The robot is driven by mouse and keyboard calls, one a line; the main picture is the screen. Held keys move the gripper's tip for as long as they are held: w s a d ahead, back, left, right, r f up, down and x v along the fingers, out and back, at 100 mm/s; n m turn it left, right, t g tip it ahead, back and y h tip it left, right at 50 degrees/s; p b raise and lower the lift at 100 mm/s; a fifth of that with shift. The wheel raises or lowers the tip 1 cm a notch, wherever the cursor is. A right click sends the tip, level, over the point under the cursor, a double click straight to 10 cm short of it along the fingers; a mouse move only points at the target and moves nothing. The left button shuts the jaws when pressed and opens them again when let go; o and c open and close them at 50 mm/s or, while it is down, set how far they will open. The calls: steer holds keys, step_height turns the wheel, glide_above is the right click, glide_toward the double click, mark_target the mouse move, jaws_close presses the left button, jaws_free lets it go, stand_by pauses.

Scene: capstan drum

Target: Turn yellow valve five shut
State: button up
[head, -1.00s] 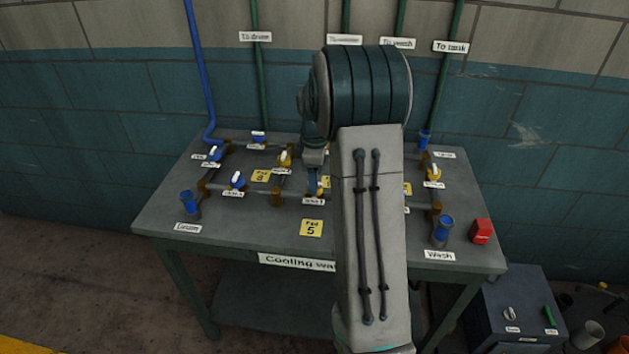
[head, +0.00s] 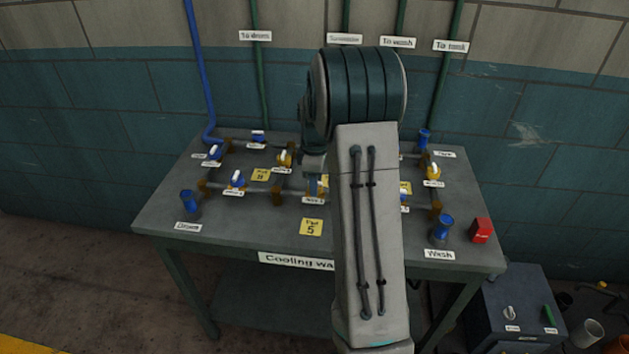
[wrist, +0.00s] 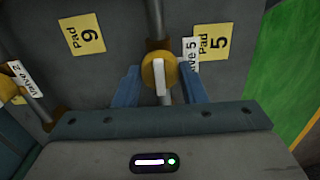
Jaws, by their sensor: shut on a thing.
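Yellow valve five (wrist: 149,73) is a round yellow body with a white bar handle (wrist: 160,78), set on a grey pipe in the wrist view. The white bar lies roughly along the pipe. A white label (wrist: 190,56) ending in 5 is beside it, partly covered by a finger. My gripper (wrist: 161,86) has its blue fingers on either side of the valve and is shut on it. In the head view my gripper (head: 314,186) is low over the bench, and my arm hides most of the valve.
The pad 5 plate (wrist: 217,42) and pad 9 plate (wrist: 82,34) lie flat nearby. Another yellow valve (wrist: 8,88) is at the left in the wrist view. Blue valves (head: 237,179) and pipes cover the bench (head: 270,238). A red box (head: 481,230) sits at its right edge.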

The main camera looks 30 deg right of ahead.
steer(key=m, duration=0.4)
steer(key=shift+r+m+b, duration=0.1)
steer(key=shift+m+b, duration=0.3)
steer(key=m, duration=0.4)
steer(key=shift+w+m, duration=0.1)
steer(key=shift+m, duration=0.2)
steer(key=m, duration=0.4)
steer(key=shift+r+m, duration=0.1)
steer(key=shift+m, duration=2)
steer(key=o, duration=1)
